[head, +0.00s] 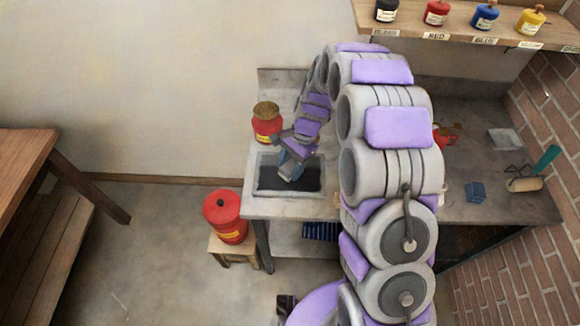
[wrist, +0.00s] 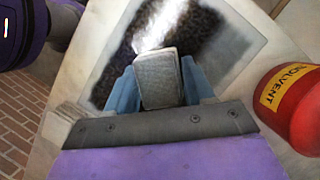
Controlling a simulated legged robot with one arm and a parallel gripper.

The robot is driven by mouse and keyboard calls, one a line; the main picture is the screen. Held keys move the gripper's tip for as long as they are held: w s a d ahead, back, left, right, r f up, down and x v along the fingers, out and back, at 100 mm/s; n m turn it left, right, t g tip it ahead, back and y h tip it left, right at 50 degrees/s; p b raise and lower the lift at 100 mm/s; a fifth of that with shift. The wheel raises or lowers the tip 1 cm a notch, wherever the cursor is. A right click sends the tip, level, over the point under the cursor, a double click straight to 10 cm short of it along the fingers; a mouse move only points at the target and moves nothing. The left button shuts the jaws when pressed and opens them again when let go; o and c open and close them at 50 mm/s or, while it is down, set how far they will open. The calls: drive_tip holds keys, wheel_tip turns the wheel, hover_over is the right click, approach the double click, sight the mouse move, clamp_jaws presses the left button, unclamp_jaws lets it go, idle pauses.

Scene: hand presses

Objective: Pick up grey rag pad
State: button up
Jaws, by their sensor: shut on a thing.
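The grey rag pad (wrist: 158,80) is a small, rounded block with a woven-looking face. In the wrist view it sits between the two blue fingers of my gripper (wrist: 160,88), which is shut on it. In the head view my gripper (head: 296,160) points down over the dark-centred tray (head: 262,186) at the front left of the bench. The pad shows there only as a small pale shape at the fingertips. I cannot tell whether it touches the dark surface below.
A red solvent can (wrist: 298,105) stands close beside my gripper; its cork-topped body also shows in the head view (head: 267,125). A red can (head: 226,217) sits on a stool. A roller (head: 525,184) and blue block (head: 475,192) lie right. Ink jars (head: 437,13) line a shelf.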

sight(287, 169)
drive_tip(key=shift+r, duration=0.6)
wheel_tip(287, 169, up, 3)
drive_tip(key=shift+s+f+p, duration=0.1)
drive_tip(key=shift+f+p, duration=0.1)
drive_tip(key=shift+p, duration=0.6)
drive_tip(key=s+d+r+p, duration=0.1)
drive_tip(key=s+d, duration=0.3)
drive_tip(key=s, duration=1.1)
drive_tip(key=shift+d+p, duration=0.2)
drive_tip(key=shift+p, duration=0.7)
drive_tip(key=shift+r, duration=0.1)
